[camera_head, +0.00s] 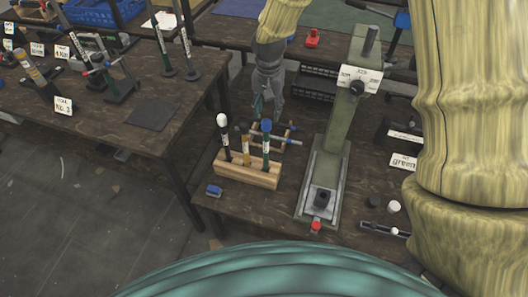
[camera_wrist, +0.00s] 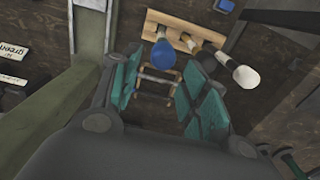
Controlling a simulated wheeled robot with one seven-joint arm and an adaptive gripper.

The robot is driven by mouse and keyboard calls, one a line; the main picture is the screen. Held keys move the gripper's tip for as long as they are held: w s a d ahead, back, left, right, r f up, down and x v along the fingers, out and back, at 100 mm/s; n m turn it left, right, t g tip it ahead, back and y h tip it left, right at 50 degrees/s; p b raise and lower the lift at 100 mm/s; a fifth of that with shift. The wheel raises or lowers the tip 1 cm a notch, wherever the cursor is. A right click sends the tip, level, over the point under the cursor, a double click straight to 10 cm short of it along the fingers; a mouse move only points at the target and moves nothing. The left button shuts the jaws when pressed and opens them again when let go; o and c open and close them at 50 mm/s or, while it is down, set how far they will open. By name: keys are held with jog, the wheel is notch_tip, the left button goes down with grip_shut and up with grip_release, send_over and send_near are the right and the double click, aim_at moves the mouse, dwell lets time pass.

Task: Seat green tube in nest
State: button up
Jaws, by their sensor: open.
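My gripper (camera_head: 264,106) points down behind the wooden rack, above a small rod frame (camera_head: 285,139). In the wrist view its teal-padded fingers (camera_wrist: 160,92) are apart, with the rod frame (camera_wrist: 155,85) showing between them and nothing clearly held. The rack (camera_head: 247,174) holds three upright pieces: white-topped (camera_head: 223,130), orange-brown (camera_head: 245,145) and blue-topped (camera_head: 266,140). The blue-topped one has dark green on its body. I cannot tell for sure which piece is the green tube. A dark block (camera_head: 321,198) on the press base looks like the nest; its inside is unclear.
The tall green-grey press (camera_head: 343,120) stands right of my gripper. A label reading "green" (camera_head: 403,162) lies further right. Small black and white caps (camera_head: 393,206) lie near the front right. A blue piece (camera_head: 214,190) lies left of the rack.

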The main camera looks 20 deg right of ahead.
aim_at(266, 134)
jog(key=shift+w+f, duration=0.15)
jog(key=shift+f, duration=0.2)
jog(key=shift+f+p, duration=0.35)
jog(key=shift+f, duration=2.05)
jog(key=shift+s+a+f+p, duration=0.1)
jog(key=shift+s+f+p, duration=0.2)
jog(key=shift+f, duration=0.3)
jog(key=shift+s+a+f+p, duration=0.15)
jog(key=shift+f+p, duration=0.35)
jog(key=shift+f, duration=1.55)
grip_shut()
